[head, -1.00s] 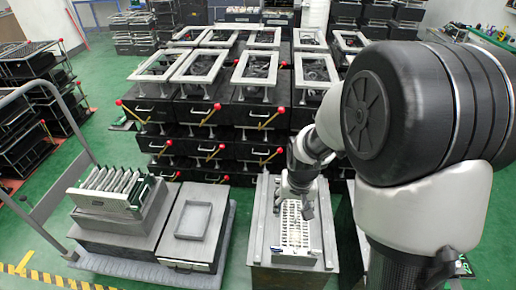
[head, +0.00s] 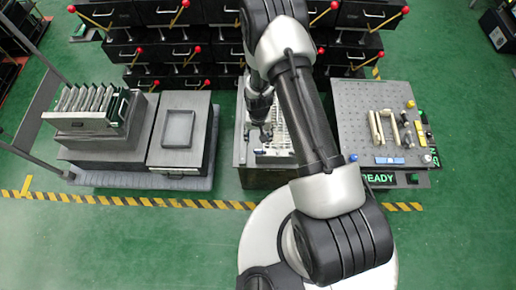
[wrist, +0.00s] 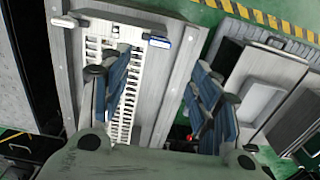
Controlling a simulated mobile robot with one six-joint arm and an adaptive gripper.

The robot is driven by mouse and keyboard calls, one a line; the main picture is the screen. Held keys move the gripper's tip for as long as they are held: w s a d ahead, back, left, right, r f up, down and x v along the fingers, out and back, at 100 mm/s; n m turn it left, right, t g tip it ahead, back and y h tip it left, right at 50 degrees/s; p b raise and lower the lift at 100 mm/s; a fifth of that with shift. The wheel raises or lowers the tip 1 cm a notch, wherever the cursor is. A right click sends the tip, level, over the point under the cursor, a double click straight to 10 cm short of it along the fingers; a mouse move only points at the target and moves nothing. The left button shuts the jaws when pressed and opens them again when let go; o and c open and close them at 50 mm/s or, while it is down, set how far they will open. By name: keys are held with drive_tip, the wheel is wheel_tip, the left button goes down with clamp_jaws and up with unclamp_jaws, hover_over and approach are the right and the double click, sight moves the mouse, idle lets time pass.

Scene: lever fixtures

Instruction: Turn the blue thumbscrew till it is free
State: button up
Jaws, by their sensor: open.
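A small round blue knob (head: 353,157), which may be the thumbscrew, sits at the front left corner of the grey perforated plate (head: 365,120) on the right-hand stand. A flat blue block (head: 389,160) lies at the plate's front edge. My gripper (head: 266,132) is well left of these, over the middle stand with the white slotted rack (head: 282,138). In the wrist view my gripper (wrist: 150,74) is open with nothing between its fingers. The rack (wrist: 125,95) lies below them, with a small blue and white piece (wrist: 159,42) at its end. No blue thumbscrew is clear in the wrist view.
Cream upright bars (head: 385,128) and yellow pieces (head: 411,104) stand on the right plate. A grey tray (head: 178,128) and slotted holder (head: 90,110) stand left. Black drawer units with red-tipped levers line the back.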

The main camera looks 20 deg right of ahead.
sight(258, 150)
wheel_tip(258, 150, down, 12)
drive_tip(key=b, duration=0.3)
drive_tip(key=c, duration=1)
